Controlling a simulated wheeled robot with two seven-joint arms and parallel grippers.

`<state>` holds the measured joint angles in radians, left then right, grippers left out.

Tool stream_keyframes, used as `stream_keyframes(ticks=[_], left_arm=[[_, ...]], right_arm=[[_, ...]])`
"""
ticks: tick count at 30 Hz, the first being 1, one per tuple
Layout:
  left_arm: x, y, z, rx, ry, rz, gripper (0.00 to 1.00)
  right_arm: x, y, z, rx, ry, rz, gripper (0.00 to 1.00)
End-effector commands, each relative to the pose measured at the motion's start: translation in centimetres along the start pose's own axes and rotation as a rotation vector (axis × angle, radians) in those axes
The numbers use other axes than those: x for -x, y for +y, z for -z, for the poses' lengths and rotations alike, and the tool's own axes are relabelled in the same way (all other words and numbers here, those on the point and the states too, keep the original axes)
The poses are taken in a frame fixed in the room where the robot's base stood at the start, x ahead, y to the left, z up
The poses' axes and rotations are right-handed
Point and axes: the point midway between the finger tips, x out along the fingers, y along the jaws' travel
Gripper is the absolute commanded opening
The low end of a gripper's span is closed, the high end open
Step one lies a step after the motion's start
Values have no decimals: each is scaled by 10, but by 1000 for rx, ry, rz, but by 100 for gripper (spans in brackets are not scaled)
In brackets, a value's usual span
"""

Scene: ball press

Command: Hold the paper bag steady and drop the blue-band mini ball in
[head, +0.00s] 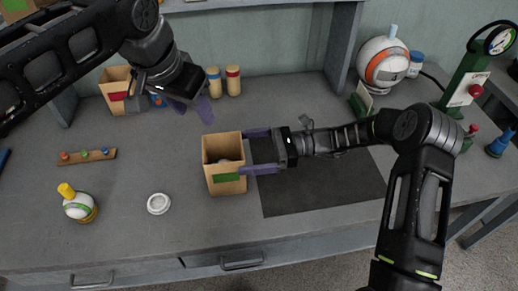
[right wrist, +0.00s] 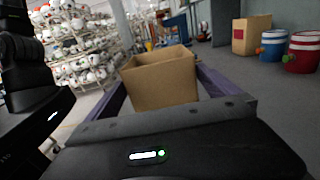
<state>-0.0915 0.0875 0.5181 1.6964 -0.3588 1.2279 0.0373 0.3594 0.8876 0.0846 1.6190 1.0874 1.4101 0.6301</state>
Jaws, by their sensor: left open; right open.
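An open-topped brown paper bag with a green label (head: 228,186) stands upright on the bench. A small pale rounded shape (head: 224,161) shows inside it; I cannot make out a blue band. My right gripper (head: 243,151) is open, with its purple fingers on either side of the bag's right part. The right wrist view shows the bag (right wrist: 160,82) between the fingers; I cannot tell whether they touch it. My left gripper (head: 194,108) is open above the bench, behind and left of the bag. No ball shows between its fingers.
A second paper bag with a red label (head: 115,88) stands at the back left, near two banded canisters (head: 224,80). A dark mat (head: 320,188) lies right.

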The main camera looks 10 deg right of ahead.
Motion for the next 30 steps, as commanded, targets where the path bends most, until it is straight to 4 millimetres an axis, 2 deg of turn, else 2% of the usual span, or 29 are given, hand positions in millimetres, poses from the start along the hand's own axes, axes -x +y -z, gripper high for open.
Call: stream_keyframes(ticks=[1, 3, 9, 26, 30], left_arm=[[0, 0, 0, 0, 0, 0, 49], [0, 0, 0, 0, 0, 0, 49], [0, 0, 0, 0, 0, 0, 49], [0, 0, 0, 0, 0, 0, 49], [11, 0, 4, 0, 0, 0, 49]], right_arm=[[11, -1, 0, 0, -2, 7, 100], [21, -1, 0, 1, -2, 5, 100], [36, 0, 0, 0, -1, 2, 100], [38, 0, -1, 0, 0, 0, 100], [38, 0, -12, 1, 0, 0, 100]])
